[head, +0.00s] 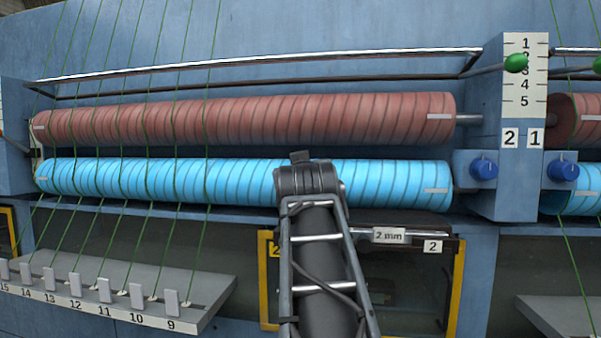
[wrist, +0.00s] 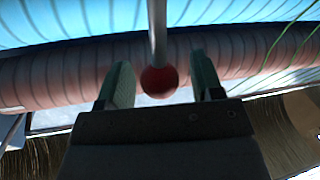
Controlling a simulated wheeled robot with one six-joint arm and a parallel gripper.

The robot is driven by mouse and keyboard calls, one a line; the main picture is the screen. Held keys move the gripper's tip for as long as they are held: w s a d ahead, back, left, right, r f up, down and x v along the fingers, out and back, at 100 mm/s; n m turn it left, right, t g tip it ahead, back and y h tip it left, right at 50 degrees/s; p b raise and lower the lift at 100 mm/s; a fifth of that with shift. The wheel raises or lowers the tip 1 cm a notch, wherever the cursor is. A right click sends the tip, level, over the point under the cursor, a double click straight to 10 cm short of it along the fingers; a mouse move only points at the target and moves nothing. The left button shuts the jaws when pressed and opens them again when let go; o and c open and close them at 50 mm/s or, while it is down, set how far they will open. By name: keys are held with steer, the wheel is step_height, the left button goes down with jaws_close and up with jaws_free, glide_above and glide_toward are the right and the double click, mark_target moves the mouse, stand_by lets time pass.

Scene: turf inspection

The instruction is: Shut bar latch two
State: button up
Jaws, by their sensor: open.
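My gripper (wrist: 160,62) is open in the wrist view, one finger on each side of a red ball knob (wrist: 159,81) on a thin metal stem. The ball shows between the fingers with a gap on both sides; I cannot tell its depth relative to the fingertips. In the head view my arm hides the gripper and the knob. A dark bar with a "2 mm" tag and a "2" plate (head: 432,246) runs behind my arm, across the yellow frame (head: 457,290). Which part is bar latch two is not clear.
A red roller (head: 240,118) and a blue roller (head: 400,180) lie behind my arm. A scale post (head: 525,75) with a green knob (head: 515,63) and blue dials (head: 484,169) stands at right. A numbered shelf (head: 120,295) with green threads is at lower left.

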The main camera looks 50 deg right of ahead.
steer(key=shift+c, duration=0.3)
jaws_close()
steer(key=shift+f+b, duration=0.1)
steer(key=shift+b, duration=0.25)
